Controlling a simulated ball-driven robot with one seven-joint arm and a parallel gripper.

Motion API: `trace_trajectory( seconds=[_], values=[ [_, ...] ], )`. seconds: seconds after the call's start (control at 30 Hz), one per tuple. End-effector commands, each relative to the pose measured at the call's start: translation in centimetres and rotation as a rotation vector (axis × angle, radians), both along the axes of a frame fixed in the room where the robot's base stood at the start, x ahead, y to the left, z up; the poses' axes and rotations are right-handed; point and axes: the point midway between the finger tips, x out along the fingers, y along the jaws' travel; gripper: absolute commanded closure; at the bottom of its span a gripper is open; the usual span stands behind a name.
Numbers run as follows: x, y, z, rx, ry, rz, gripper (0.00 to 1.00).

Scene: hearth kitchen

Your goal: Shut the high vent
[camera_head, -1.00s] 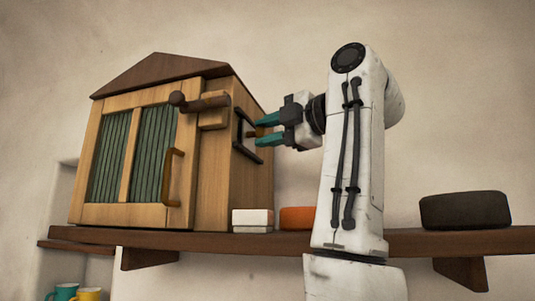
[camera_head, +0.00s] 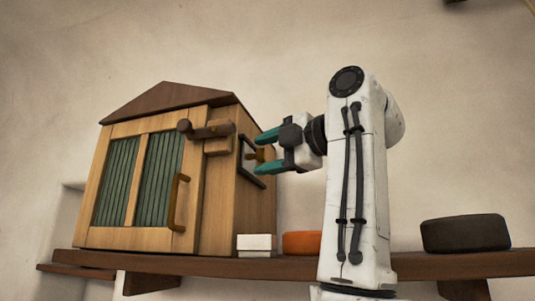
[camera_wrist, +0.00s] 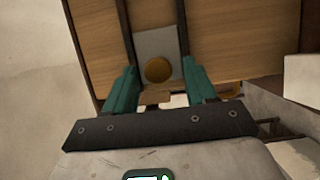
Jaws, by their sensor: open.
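The high vent (camera_head: 250,162) is on the right side wall of a wooden, gable-roofed cabinet. It shows as a dark frame with a brass knob (camera_head: 261,155). In the wrist view the knob (camera_wrist: 158,69) sits on a grey plate (camera_wrist: 156,44) between two dark rails. My gripper (camera_head: 262,152) is open at this side wall, its teal fingers apart above and below the knob. In the wrist view my gripper (camera_wrist: 160,72) has one finger on each side of the knob, with gaps showing. Contact between fingertips and rails cannot be told.
The cabinet (camera_head: 215,200) stands on a brown wall shelf (camera_head: 205,265). Its front has green slatted panels (camera_head: 155,178), a curved handle (camera_head: 178,202) and a wooden latch (camera_head: 208,130). A white box (camera_head: 257,244), an orange item (camera_head: 301,243) and a dark round item (camera_head: 465,233) share the shelf.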

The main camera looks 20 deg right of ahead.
Motion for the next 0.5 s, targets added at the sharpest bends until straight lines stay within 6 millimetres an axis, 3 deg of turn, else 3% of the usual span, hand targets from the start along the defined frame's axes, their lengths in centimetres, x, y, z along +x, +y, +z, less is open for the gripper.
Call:
trace_trajectory(
  seconds=[0.17, 0.5],
  values=[
    [-1.0, -0.8, -0.1, 0.001, -0.003, -0.003, 0.44],
    [-6.4, -4.0, -0.2, 0.001, -0.003, -0.002, 0.44]
  ],
)
